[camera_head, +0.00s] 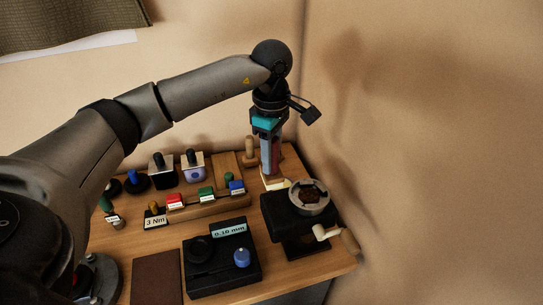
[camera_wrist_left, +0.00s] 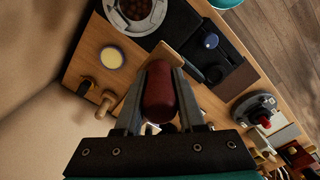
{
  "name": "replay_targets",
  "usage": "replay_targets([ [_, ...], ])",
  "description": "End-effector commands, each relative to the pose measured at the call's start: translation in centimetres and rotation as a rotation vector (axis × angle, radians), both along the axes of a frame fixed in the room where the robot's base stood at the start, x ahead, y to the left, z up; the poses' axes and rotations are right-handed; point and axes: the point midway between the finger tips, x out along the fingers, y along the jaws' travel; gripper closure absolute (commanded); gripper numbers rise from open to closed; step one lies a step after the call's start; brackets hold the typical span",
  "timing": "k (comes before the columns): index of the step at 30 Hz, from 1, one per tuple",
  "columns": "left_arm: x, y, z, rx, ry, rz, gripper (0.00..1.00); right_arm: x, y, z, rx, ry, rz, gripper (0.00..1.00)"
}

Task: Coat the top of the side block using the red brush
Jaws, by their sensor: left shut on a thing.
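My left gripper (camera_head: 270,165) points down over the back right of the wooden table. In the left wrist view its two fingers (camera_wrist_left: 160,100) are closed around a dark red, rounded piece (camera_wrist_left: 159,90), which looks like the red brush's handle. The brush's bristle end cannot be made out. In the head view a reddish strip (camera_head: 269,150) shows between the fingers. A pale block or dish (camera_head: 276,184) lies just below the fingertips; I cannot tell whether the brush touches it. I cannot single out the side block with certainty. My right gripper is out of view.
A black grinder-like device (camera_head: 288,212) with a grey ring and crank stands at the right edge. A wooden peg (camera_head: 250,150) is close behind the gripper. A rack with coloured tags (camera_head: 195,207) and a black gauge box (camera_head: 222,262) stand left and front. Walls close in behind.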

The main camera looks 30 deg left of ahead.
Motion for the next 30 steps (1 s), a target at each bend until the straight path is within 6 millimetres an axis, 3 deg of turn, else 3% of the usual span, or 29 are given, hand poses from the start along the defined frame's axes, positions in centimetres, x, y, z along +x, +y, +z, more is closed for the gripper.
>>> replay_targets([
  [12, 0.0, 0.0, -4.8, 0.0, 0.0, 0.001, 1.0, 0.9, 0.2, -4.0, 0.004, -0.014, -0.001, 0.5],
  [30, 0.0, 0.0, -4.6, 0.0, -0.001, 0.0, 1.0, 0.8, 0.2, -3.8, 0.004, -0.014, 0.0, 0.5],
])
